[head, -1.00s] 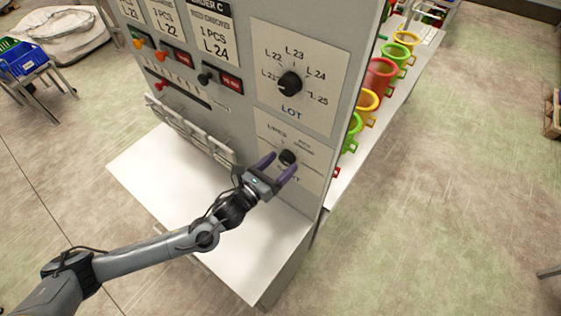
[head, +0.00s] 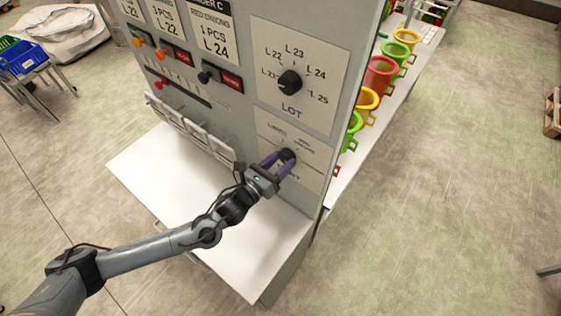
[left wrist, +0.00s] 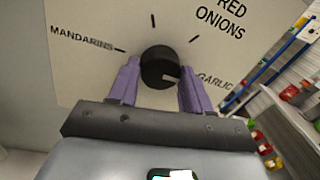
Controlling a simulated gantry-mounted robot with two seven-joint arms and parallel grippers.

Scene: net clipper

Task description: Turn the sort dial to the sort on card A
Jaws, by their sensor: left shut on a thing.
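The sort dial (head: 287,155) is a small black knob on the lower white plate of the grey panel. It also shows in the left wrist view (left wrist: 160,67), with a white mark at its lower right, towards GARLIC. MANDARINS, RED ONIONS and GARLIC are readable around it; another label is cut off at the top. My left gripper (head: 279,161) has its purple fingers shut on the knob, one on each side. Card A, probably the leftmost card (head: 133,10), is mostly cut off at the top; its sort cannot be read. My right gripper is not in view.
The larger LOT dial (head: 290,81) sits above the sort dial. Switches and levers (head: 205,77) are to its left. A white shelf (head: 180,185) juts out below the panel. Coloured bins (head: 380,78) stand behind it at right. The floor at right is mostly clear.

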